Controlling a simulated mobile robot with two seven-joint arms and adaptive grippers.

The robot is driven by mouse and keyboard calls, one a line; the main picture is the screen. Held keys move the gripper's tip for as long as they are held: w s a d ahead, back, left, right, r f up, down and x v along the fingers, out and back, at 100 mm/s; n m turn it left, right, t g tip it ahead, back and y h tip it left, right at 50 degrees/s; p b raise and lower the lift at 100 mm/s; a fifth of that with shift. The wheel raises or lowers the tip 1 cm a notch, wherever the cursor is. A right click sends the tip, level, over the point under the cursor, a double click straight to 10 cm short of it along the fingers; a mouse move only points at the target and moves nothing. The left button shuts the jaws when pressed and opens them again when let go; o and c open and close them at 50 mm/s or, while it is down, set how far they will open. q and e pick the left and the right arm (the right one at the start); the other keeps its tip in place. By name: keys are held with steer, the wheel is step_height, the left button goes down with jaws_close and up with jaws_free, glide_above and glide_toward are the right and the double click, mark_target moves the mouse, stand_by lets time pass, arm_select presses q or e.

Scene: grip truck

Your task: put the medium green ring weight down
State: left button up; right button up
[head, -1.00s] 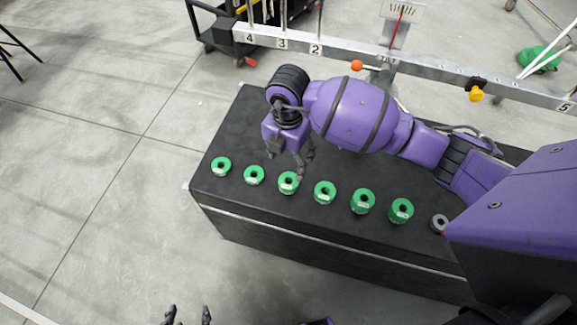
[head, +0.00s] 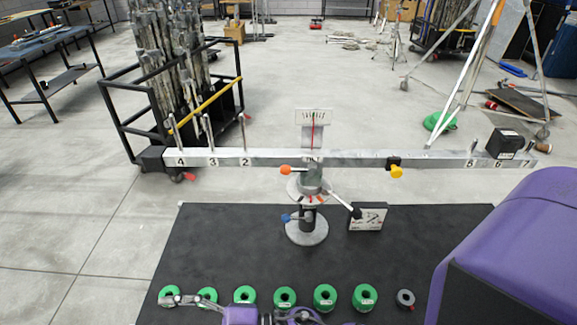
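Several green ring weights stand in a row on the black table (head: 200,240), along the lower edge of the head view. They differ in size, and one of the middle ones (head: 285,297) may be the medium one; I cannot be sure which it is. What appears to be my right gripper (head: 180,299) reaches leftward in front of the row, its grey finger across the leftmost green rings (head: 168,291). My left gripper is out of view.
A grey ring (head: 405,298) ends the row at right. A balance stand (head: 306,232) carries a long numbered beam (head: 350,159) across the view, with a black block (head: 503,143) at its right end. A small box (head: 368,218) stands beside it.

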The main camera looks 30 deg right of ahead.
steer(key=d+f+m+t+h, duration=0.3)
steer(key=d+f+m+h, duration=0.2)
steer(key=d+m+h, duration=0.15)
steer(key=d+f+m+t+h, duration=0.3)
steer(key=d+f+m+h, duration=0.2)
steer(key=d, duration=0.3)
steer(key=s+d+f+m+g+h, duration=0.2)
steer(key=s+d+f+m+g, duration=0.1)
steer(key=s+f, duration=0.4)
steer(key=s+d+f+m+g+h, duration=0.3)
steer(key=s+d+f, duration=0.4)
steer(key=s, duration=0.5)
steer(key=shift+f+g, duration=0.4)
steer(key=shift+g, duration=0.5)
steer(key=shift+s, duration=0.1)
steer(key=shift+c, duration=0.3)
